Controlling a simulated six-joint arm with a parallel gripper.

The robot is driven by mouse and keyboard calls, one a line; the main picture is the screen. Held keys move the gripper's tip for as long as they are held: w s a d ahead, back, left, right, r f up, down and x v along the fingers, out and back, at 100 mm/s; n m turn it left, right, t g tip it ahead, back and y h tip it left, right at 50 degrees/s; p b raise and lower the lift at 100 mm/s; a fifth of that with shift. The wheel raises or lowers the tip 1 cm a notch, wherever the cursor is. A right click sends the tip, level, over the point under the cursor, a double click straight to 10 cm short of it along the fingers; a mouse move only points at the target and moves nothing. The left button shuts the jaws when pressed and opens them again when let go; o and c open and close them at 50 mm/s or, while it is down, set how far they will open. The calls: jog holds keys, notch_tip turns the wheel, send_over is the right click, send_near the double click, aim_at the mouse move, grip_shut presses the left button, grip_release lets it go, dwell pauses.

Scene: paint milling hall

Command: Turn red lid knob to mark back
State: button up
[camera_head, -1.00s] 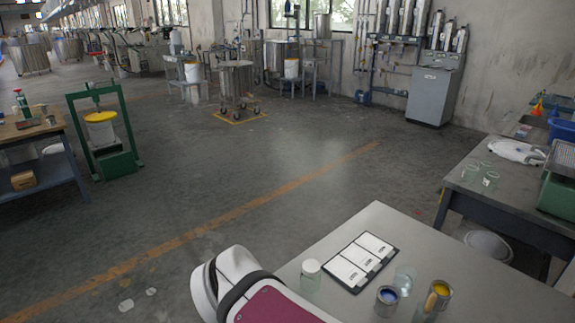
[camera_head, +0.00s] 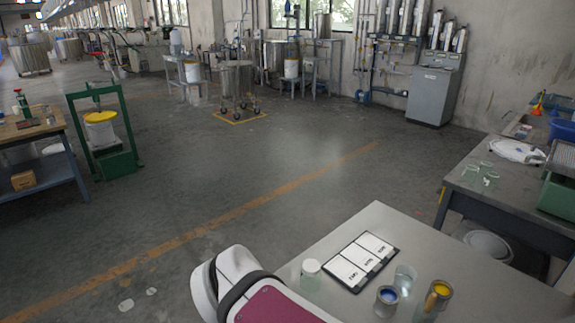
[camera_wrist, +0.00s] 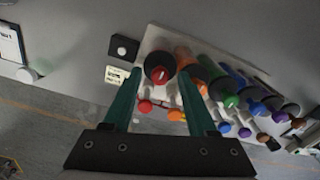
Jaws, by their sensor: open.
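My gripper (camera_wrist: 160,75) is open, with one green finger on each side of the red knob. I cannot tell whether the fingers touch it. An orange cap (camera_wrist: 197,76) is close to the right finger. The head view shows neither the knob nor my gripper.
A black box with a white button (camera_wrist: 123,48) and a small label card (camera_wrist: 116,75) lie left of the knob.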

jog(key=shift+r, duration=0.1)
notch_tip(320, 180, up, 16)
jog(key=shift+f, duration=0.2)
